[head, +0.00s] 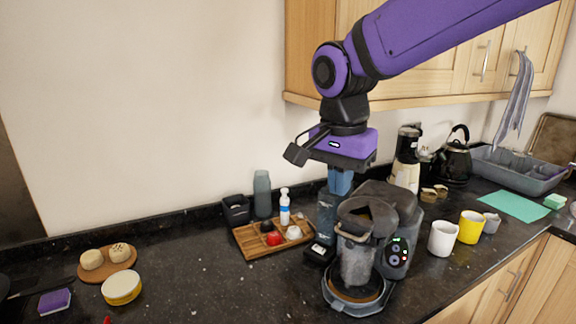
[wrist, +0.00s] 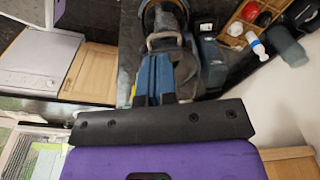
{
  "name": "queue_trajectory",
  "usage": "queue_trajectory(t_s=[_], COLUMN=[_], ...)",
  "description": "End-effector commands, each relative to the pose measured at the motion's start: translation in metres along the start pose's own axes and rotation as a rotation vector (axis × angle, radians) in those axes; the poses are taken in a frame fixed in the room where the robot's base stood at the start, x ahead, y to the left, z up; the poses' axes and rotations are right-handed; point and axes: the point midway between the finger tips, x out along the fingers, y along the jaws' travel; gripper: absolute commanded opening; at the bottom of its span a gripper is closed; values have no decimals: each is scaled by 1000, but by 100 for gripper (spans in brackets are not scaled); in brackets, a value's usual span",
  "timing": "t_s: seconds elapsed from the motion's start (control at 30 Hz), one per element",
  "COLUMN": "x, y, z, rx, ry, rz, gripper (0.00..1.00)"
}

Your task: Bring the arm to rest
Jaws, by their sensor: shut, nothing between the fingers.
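My gripper (head: 340,182) hangs from the purple arm, pointing down, above the back of the coffee machine (head: 394,210). Its blue fingers are shut with nothing between them. In the wrist view the blue fingers (wrist: 153,80) show just beyond the dark gripper body, with part of the coffee machine past them.
A wooden tray (head: 250,248) with small items and a white bottle (head: 284,207) stands left of the machine. A white mug (head: 442,238) and a yellow mug (head: 470,227) stand right. Wall cabinets (head: 310,50) hang behind the arm.

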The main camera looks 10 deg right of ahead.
Motion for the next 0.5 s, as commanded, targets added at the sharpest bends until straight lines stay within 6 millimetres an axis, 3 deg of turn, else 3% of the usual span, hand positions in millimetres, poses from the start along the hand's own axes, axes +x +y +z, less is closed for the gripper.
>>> queue_trajectory(t_s=[0.17, 0.5], x=[-12, -28], y=[34, 134], z=[-9, -19], rx=[-101, -451], ry=[37, 188], rz=[-48, -163], gripper=[0, 0])
